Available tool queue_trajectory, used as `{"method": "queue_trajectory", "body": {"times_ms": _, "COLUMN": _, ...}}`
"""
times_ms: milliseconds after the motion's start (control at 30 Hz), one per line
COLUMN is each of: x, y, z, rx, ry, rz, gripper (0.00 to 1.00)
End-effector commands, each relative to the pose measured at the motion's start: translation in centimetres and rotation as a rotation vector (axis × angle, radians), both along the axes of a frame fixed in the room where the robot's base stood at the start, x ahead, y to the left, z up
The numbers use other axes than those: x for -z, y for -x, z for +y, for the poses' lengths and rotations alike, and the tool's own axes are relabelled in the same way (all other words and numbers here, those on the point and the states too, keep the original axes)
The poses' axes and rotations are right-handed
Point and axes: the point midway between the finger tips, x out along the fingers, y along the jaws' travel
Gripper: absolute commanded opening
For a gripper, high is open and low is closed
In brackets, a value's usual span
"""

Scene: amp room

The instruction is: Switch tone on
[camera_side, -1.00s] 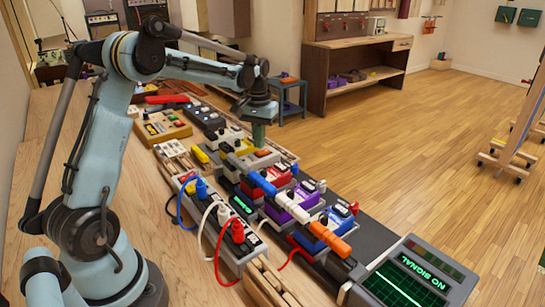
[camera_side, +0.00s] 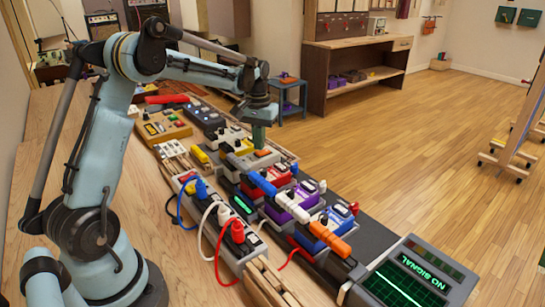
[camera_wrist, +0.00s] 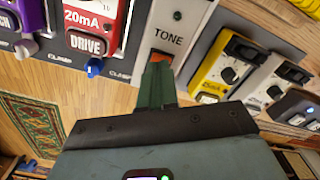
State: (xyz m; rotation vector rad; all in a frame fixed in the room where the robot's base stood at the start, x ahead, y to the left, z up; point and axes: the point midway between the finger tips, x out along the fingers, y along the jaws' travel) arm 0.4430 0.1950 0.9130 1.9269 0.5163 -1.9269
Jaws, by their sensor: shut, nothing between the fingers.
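The tone pedal is a pale box with a TONE label (camera_wrist: 168,39), a black knob and a red-orange switch (camera_wrist: 159,58) below the label. In the side view the pedal (camera_side: 240,162) sits in the row of pedals, with its orange switch (camera_side: 262,153) showing. My gripper (camera_wrist: 157,78) is shut and empty. Its green fingertips are at the near edge of the switch in the wrist view and cover part of it. In the side view my gripper (camera_side: 258,145) points down just over the switch end of the pedal. I cannot tell whether they touch.
The red DRIVE pedal (camera_wrist: 88,28) and a yellow pedal (camera_wrist: 222,72) flank the tone pedal. A power strip (camera_side: 235,252) with coloured plugs and cables lies alongside the row. A screen (camera_side: 405,283) reads NO SIGNAL. Open floor lies to the right.

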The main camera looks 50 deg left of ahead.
Motion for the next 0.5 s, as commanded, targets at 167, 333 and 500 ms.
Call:
{"method": "queue_trajectory", "body": {"times_ms": 167, "x": 0.25, "y": -0.01, "z": 0.0, "rx": 0.0, "ry": 0.0, "rz": 0.0, "gripper": 0.0}}
{"method": "queue_trajectory", "body": {"times_ms": 333, "x": 0.48, "y": -0.01, "z": 0.0, "rx": 0.0, "ry": 0.0, "rz": 0.0, "gripper": 0.0}}
{"method": "queue_trajectory", "body": {"times_ms": 500, "x": 0.72, "y": -0.01, "z": 0.0, "rx": 0.0, "ry": 0.0, "rz": 0.0, "gripper": 0.0}}
